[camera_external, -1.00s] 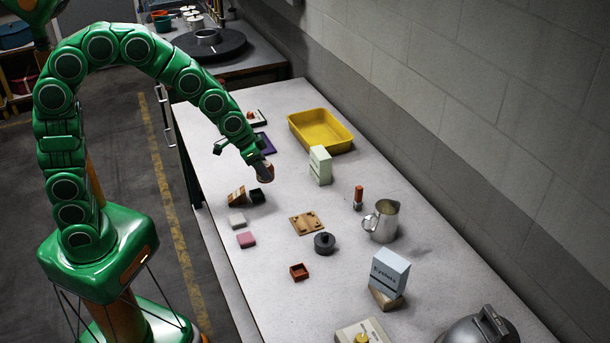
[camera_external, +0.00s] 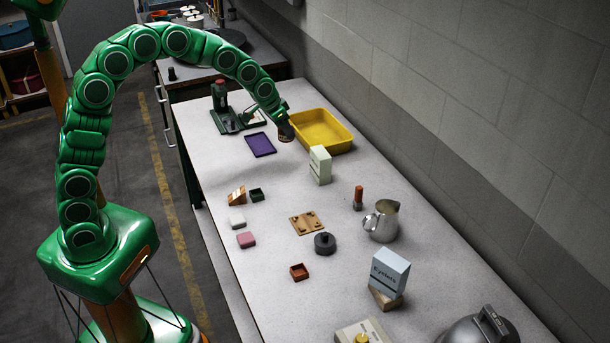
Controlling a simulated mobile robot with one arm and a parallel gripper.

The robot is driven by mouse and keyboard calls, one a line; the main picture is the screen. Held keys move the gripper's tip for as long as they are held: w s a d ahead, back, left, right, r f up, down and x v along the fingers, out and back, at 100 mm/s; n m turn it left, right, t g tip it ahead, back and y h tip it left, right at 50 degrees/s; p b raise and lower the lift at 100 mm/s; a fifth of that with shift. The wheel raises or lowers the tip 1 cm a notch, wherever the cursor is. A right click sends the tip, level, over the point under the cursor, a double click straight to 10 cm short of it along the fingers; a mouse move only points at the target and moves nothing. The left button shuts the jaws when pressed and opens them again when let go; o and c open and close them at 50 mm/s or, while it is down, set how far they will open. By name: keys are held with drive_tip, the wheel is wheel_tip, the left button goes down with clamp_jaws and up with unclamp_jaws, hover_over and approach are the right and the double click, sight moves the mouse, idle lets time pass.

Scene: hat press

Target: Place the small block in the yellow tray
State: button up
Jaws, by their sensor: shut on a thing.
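My gripper (camera_external: 285,129) is over the near left edge of the yellow tray (camera_external: 341,148), with its tip pointing down. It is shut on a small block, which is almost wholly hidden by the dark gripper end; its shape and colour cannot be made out. Whether the gripper is over the tray's inside or just beside its wall is hard to tell from this angle. The part of the tray's inside that shows is empty.
A pale green box (camera_external: 320,166) stands close in front of the tray. A purple tray (camera_external: 260,145) and a green press (camera_external: 222,108) are to the left. A wooden wedge (camera_external: 236,196), a white block (camera_external: 237,221), a pink block (camera_external: 246,240) and a metal jug (camera_external: 382,222) stand nearer.

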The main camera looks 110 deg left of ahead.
drive_tip(key=shift+n, duration=0.5)
drive_tip(key=w+a+f, duration=0.1)
drive_tip(key=a+f, duration=0.2)
drive_tip(key=a, duration=0.2)
drive_tip(key=w+a+f, duration=0.2)
drive_tip(key=a+f, duration=0.1)
drive_tip(key=a, duration=0.2)
drive_tip(key=w+a+f, duration=0.2)
drive_tip(key=a, duration=0.3)
drive_tip(key=shift+a+f, duration=0.4)
drive_tip(key=shift+w+a+f, duration=0.3)
drive_tip(key=shift+a+f, duration=0.05)
drive_tip(key=shift+w+a+f, duration=0.1)
drive_tip(key=shift+a+f, duration=0.05)
drive_tip(key=shift+f, duration=1.65)
drive_tip(key=shift+f, duration=0.1)
drive_tip(key=o, duration=1.2)
drive_tip(key=shift+c, duration=0.2)
